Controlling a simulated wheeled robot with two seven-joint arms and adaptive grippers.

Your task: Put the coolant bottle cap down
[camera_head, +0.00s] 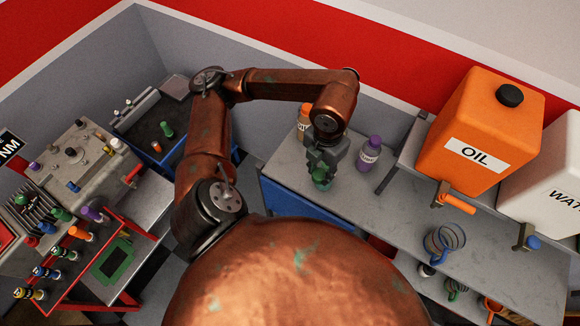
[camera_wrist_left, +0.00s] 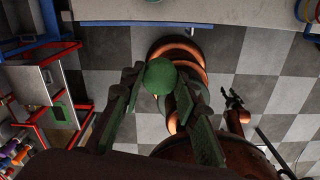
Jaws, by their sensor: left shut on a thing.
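My left gripper (camera_head: 321,163) is shut on a green, rounded thing, which I take to be the coolant bottle cap (camera_wrist_left: 160,76). In the left wrist view it sits between the fingertips of the left gripper (camera_wrist_left: 158,92). In the head view, green shows at the fingertips, over the grey worktop; I cannot tell whether it touches the top. My right gripper (camera_wrist_left: 233,98) shows small and dark in the left wrist view, its fingers apart and empty, over the checkered floor.
A purple bottle (camera_head: 369,153) stands right of the left gripper, and an orange bottle (camera_head: 303,122) stands behind it. An orange oil tank (camera_head: 478,125) and a glass jug (camera_head: 444,241) are farther right. A green thing (camera_head: 167,129) lies in the dark tray at left. Worktop (camera_head: 287,174) left of the gripper is bare.

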